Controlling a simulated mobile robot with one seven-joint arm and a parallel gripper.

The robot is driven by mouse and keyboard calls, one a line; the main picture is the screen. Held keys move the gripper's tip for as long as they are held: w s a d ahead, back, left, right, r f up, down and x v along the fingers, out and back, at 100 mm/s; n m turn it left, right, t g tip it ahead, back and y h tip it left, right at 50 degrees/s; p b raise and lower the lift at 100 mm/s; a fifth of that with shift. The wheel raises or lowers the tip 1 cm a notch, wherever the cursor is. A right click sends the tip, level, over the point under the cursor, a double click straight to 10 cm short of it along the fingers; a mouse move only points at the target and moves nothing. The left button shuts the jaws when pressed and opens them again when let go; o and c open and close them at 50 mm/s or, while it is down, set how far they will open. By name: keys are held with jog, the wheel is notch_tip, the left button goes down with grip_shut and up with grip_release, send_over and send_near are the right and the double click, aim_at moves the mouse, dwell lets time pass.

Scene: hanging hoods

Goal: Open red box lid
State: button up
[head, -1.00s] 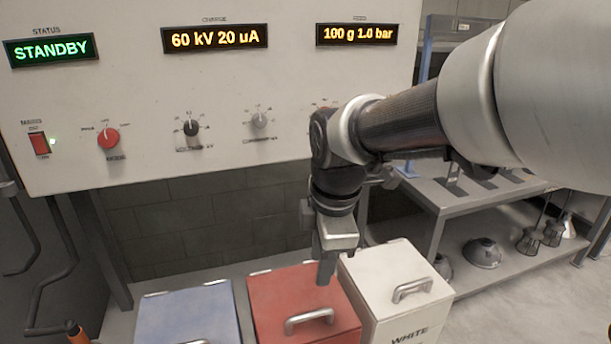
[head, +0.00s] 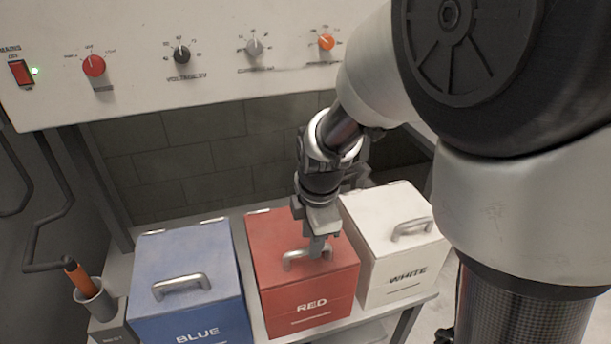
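The red box (head: 312,309) stands between the blue box and the white box, with RED written on its front. Its lid (head: 269,234) is closed and carries a silver handle (head: 292,262). My gripper (head: 317,246) points down over the lid, at the right part of the handle. The fingertips overlap the handle in the head view and hide part of it. I cannot tell whether the fingers touch it or are closed around it.
The blue box (head: 191,318) stands left and the white box (head: 392,285) right, both with closed lids and handles. A cup (head: 96,300) with an orange-handled tool (head: 75,275) is at the far left. A control panel (head: 215,75) hangs above the boxes.

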jog(key=shift+w+a+f, duration=0.1)
jog(key=shift+w+f, duration=0.05)
jog(key=shift+f, duration=0.55)
jog(key=shift+w+f, duration=0.1)
jog(key=shift+f, duration=0.55)
grip_shut()
jog(key=shift+r, duration=0.1)
